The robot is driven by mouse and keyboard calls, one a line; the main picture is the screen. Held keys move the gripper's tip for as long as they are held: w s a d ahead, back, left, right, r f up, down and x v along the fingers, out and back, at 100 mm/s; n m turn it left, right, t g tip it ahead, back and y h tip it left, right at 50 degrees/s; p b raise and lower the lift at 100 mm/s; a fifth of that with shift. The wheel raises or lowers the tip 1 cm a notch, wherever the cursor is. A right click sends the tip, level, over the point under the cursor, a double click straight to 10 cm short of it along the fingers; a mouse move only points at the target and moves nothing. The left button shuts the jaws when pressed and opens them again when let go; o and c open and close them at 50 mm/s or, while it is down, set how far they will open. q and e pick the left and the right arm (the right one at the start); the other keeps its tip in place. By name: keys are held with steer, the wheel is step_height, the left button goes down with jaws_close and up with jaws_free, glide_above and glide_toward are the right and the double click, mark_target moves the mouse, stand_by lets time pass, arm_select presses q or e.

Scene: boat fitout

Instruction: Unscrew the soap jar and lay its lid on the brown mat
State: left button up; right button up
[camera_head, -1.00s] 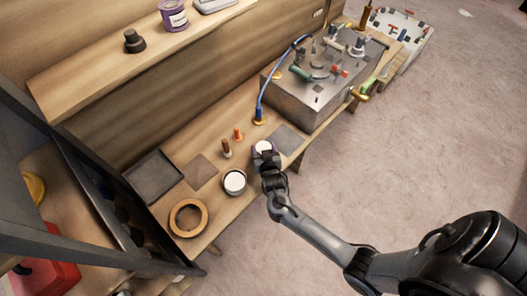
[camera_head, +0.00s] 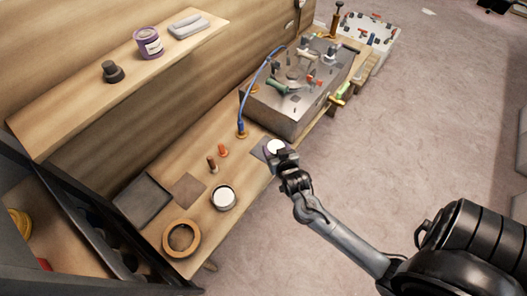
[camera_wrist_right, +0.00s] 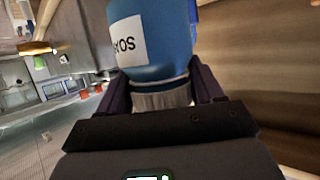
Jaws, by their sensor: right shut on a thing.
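In the right wrist view the same jar (camera_wrist_right: 155,50) shows blue, with a white label that is only partly readable. The dark fingers flank its pale ribbed lid (camera_wrist_right: 162,99), and lid and body look joined. The brown mat (camera_head: 188,187) lies bare on the bench to the left. My left gripper is not in view.
A grey mat (camera_head: 259,153) lies beside and partly under the held jar. A metal box (camera_head: 268,115) stands beyond.

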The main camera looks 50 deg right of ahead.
steer(key=shift+s+d+r, duration=0.5)
steer(key=shift+s, duration=0.05)
steer(key=o, duration=0.6)
steer(key=c, duration=0.9)
steer(key=shift+w+a+r, duration=0.1)
steer(key=shift+w+r, duration=0.2)
steer(key=w+a+r+n+t+y, duration=0.1)
steer(key=a+r+n+y, duration=0.2)
steer(key=a+r, duration=0.55)
steer(key=w+a+r+n+t+y, duration=0.1)
steer(key=a+r+n+y, duration=0.4)
steer(key=a, duration=0.7)
steer(key=r+p, duration=0.6)
steer(key=p, duration=0.3)
steer(key=s+r+m+p, duration=0.1)
steer(key=r+p, duration=0.5)
steer(key=p, duration=0.3)
steer(key=s+r+m+h+p, duration=0.1)
steer(key=r+p, duration=0.5)
steer(key=p, duration=0.4)
steer(key=shift+r, duration=0.2)
